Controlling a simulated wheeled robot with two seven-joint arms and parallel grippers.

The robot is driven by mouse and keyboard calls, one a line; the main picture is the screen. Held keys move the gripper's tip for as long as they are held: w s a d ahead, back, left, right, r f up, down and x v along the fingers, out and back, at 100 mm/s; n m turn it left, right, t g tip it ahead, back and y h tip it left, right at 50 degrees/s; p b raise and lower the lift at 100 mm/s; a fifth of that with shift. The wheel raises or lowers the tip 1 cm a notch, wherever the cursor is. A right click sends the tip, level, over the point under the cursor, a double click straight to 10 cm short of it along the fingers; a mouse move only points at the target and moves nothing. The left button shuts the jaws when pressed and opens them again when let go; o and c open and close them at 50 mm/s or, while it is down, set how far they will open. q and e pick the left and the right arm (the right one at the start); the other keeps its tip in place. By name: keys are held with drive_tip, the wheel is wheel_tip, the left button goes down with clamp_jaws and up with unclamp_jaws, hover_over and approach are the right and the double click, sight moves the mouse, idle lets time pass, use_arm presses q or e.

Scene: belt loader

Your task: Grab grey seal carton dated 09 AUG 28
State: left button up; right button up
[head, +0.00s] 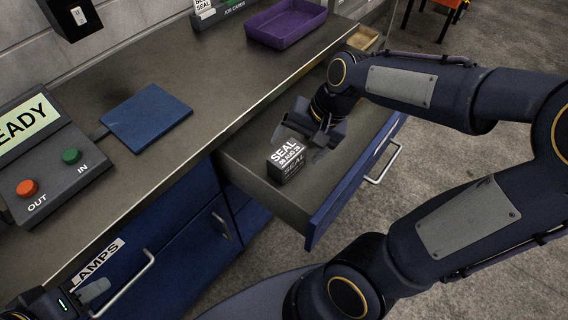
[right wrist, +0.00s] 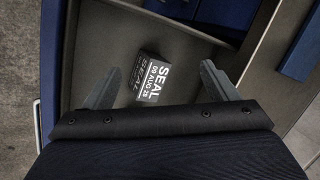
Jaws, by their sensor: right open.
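A small grey carton (head: 289,163) stands in an open drawer. Its white top label reads SEAL 09 AUG 28, and SEAL shows on its dark side. In the right wrist view the carton (right wrist: 150,80) lies between and just beyond my spread fingertips, apart from both. My right gripper (head: 299,143) is open and empty, above the drawer beside the carton; it also shows in the right wrist view (right wrist: 160,72). My left gripper (head: 84,294) is at the lower left, near the LAMPS drawer; only part of it shows and its opening cannot be told.
The open drawer (head: 330,205) has a blue front with a metal handle; its walls surround the carton. On the worktop (head: 190,80) are a blue pad (head: 146,117), a purple tray (head: 286,24) and a READY box with OUT and IN buttons (head: 50,165).

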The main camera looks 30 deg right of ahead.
sight(287, 161)
drive_tip(key=w+d+f+m+g+h+b, duration=0.1)
drive_tip(key=w+f+m, duration=0.1)
drive_tip(key=w+f, duration=0.1)
drive_tip(key=w+d+f+m+h+b, duration=0.1)
drive_tip(key=w+f, duration=0.3)
drive_tip(key=f, duration=0.2)
drive_tip(key=w+d+f+m+g+h+b, duration=0.1)
drive_tip(key=w+f+m+b, duration=0.1)
drive_tip(key=w+f, duration=0.2)
drive_tip(key=shift+d+f+m+g+h, duration=0.15)
drive_tip(key=shift+d+m+g+h, duration=0.15)
drive_tip(key=shift+d+h, duration=0.1)
drive_tip(key=shift+f, duration=0.3)
drive_tip(key=f+b, duration=0.1)
drive_tip(key=f, duration=0.6)
drive_tip(key=shift+a+f+b, duration=0.15)
drive_tip(key=shift+a+b, duration=0.05)
drive_tip(key=shift+b, duration=0.15)
drive_tip(key=c, duration=1.1)
